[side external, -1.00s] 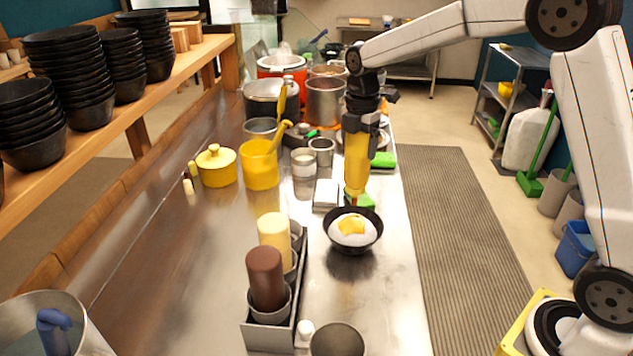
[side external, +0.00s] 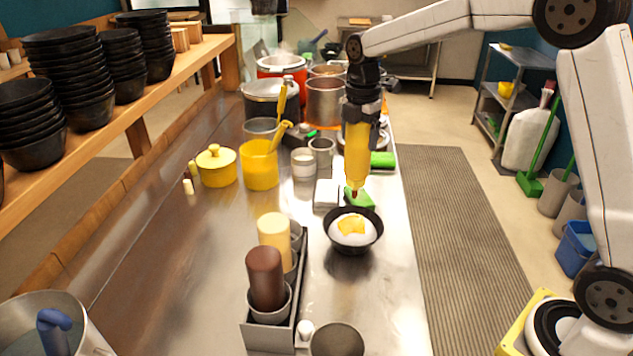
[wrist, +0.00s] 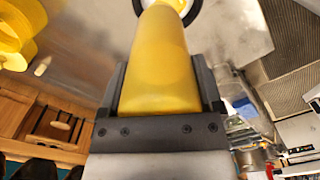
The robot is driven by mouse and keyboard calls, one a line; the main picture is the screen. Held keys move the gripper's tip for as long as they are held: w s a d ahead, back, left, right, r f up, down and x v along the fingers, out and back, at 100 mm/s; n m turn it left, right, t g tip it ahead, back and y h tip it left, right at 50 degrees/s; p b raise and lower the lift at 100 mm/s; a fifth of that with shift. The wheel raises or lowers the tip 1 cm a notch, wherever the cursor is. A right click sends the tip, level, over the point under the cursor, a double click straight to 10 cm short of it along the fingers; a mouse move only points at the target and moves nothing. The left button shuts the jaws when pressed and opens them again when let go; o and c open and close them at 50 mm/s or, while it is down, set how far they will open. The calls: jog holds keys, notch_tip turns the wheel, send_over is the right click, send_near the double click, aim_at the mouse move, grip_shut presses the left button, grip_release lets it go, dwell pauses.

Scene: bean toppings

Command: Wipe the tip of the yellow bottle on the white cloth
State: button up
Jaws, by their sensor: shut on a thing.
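In the wrist view the yellow bottle (wrist: 160,65) fills the middle between the jaws. The tip is just above and behind the black bowl (side external: 352,245), and in front of a green item (side external: 360,198) in the picture. The bowl holds white food with a yellow-orange topping. The white cloth (side external: 326,193) appears as a small folded white square on the counter, left of the bottle tip. The tip looks apart from it.
A rack (side external: 271,335) with a brown bottle (side external: 266,280) and a cream bottle (side external: 274,240) stands in front. A yellow container (side external: 259,165) with utensils, a yellow lidded pot (side external: 216,167) and small metal cups stand left and behind. The counter's left middle is clear.

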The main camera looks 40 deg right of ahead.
jog(key=w+d+f+t, duration=0.3)
jog(key=w+f, duration=0.4)
jog(key=w, duration=0.3)
jog(key=shift+w+d+f, duration=0.15)
jog(key=shift+w+d, duration=0.25)
jog(key=shift+d, duration=0.05)
jog(key=shift+w+d+f, duration=1)
jog(key=shift+w+d, duration=0.75)
jog(key=shift+d, duration=0.05)
jog(key=shift+s+a, duration=1.8)
jog(key=shift+a, duration=0.05)
jog(key=shift+f, duration=0.75)
dwell(0.6)
jog(key=shift+w+d, duration=0.15)
jog(key=shift+d, duration=0.05)
jog(key=shift+w+d, duration=1.65)
jog(key=shift+d, duration=0.05)
